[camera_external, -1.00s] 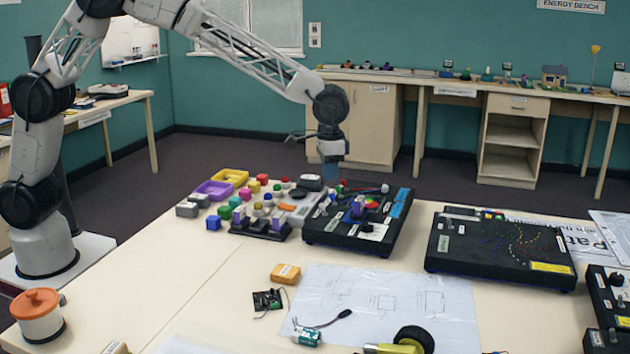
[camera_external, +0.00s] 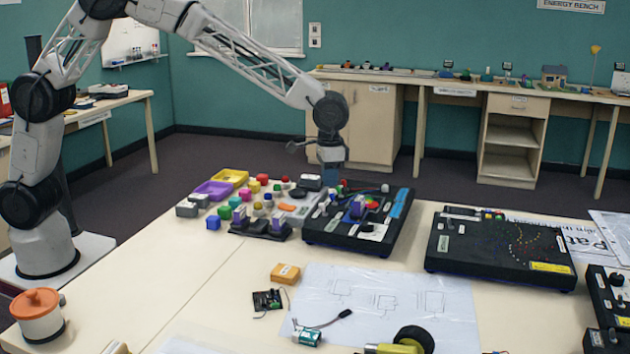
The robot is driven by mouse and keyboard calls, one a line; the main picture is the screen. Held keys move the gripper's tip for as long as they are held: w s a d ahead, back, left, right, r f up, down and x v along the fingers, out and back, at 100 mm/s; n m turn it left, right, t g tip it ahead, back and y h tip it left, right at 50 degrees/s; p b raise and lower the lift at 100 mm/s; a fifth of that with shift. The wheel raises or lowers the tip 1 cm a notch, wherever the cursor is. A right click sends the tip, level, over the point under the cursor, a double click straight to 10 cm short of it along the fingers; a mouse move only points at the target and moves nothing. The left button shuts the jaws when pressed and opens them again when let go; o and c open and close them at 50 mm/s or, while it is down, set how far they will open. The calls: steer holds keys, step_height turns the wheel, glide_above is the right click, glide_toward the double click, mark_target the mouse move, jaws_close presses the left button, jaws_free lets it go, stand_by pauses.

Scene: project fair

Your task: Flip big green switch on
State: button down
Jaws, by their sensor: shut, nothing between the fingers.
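My gripper (camera_external: 333,180) is shut and empty, pointing down over the back left edge of a black switch board (camera_external: 345,240) on the table. The board carries several small coloured parts, among them a purple block, a red round part and a blue strip on its right side. A small green part (camera_external: 341,187) shows at the board's back left, right beside my fingertips. I cannot tell whether it is the big green switch, whether the fingers touch it, or which way any switch is set. My gripper hides part of that area.
Left of the board are several coloured blocks and knobs, a purple tray (camera_external: 213,190) and a yellow tray (camera_external: 231,176). A second black board (camera_external: 480,262) lies to the right. Paper, an orange box (camera_external: 285,273) and an orange-lidded jar (camera_external: 38,315) are nearer the front.

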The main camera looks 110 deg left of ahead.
steer(key=shift+w+d+f, duration=0.1)
steer(key=shift+w+f, duration=0.05)
steer(key=shift+w, duration=0.85)
stand_by(0.5)
stand_by(0.3)
step_height(320, 180, up, 7)
steer(key=shift+s, duration=0.25)
stand_by(0.8)
stand_by(0.3)
